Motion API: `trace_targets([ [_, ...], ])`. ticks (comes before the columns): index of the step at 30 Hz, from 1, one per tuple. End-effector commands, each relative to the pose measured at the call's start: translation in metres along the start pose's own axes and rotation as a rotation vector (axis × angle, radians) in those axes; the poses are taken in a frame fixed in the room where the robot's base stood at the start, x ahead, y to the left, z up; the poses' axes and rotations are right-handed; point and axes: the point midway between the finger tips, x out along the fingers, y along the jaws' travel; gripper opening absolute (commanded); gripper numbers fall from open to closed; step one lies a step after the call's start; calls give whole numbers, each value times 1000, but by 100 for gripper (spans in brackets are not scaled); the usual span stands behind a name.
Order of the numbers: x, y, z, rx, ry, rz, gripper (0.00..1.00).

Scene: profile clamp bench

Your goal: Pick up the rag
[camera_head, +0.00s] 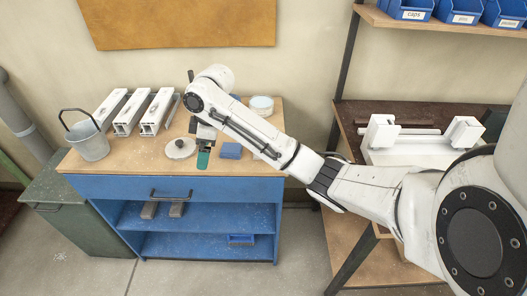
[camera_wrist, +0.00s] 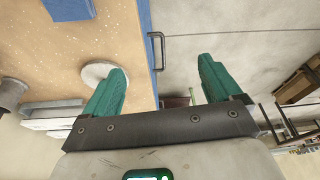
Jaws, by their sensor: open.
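A small flat blue piece that looks like the folded rag (camera_head: 231,151) lies on the wooden bench top, near its front edge. My gripper (camera_head: 203,158) hangs just left of it, over the front edge of the bench, with green fingers pointing down. In the wrist view my gripper (camera_wrist: 160,87) has its two green fingers wide apart with nothing between them.
A round pale lid (camera_head: 180,148) lies left of my gripper; it also shows in the wrist view (camera_wrist: 97,73). A metal bucket (camera_head: 89,141) and several white profiles (camera_head: 132,113) stand on the left. A white tub (camera_head: 262,104) is behind. A drawer handle (camera_head: 170,194) sticks out below.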

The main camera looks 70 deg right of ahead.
Motion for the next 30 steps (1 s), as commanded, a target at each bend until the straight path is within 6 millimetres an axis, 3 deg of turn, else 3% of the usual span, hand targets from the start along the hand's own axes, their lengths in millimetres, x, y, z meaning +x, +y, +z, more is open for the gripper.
trace_targets([
  [1, -14, 27, 29, 5, -54, 20, 92],
  [3, -28, 51, 63, 6, -118, 24, 92],
  [6, -45, 74, 109, 19, -196, 22, 92],
  [10, -59, 89, 149, 37, -259, 12, 92],
  [15, -54, 94, 168, 46, -286, 4, 92],
  [22, -22, 94, 177, 47, -283, 5, 92],
  [30, -3, 95, 184, 46, -284, 6, 92],
])
